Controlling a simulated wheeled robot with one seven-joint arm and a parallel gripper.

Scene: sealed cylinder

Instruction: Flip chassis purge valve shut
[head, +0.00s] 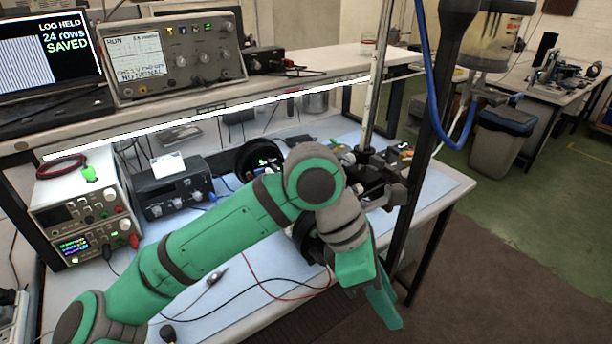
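No part can be made out for certain as the chassis purge valve. A dark clamped assembly (372,180) stands on the bench around the metal rod, partly hidden behind my arm. A clear vessel (490,42) hangs at the upper right, with a small blue-tipped fitting (513,97) below it. My green and grey arm reaches across the bench from the lower left. My gripper (385,298) points down near the bench's right front edge. Its fingers overlap in this view, so whether they are apart is unclear. Nothing is visibly held in it.
A blue hose (429,75) hangs beside a black post (432,135) right of my arm. Two stacked power supplies (85,212), a dark instrument (172,190) and loose red and black leads occupy the bench's left and front. An oscilloscope (170,58) stands on the shelf. Open floor lies right.

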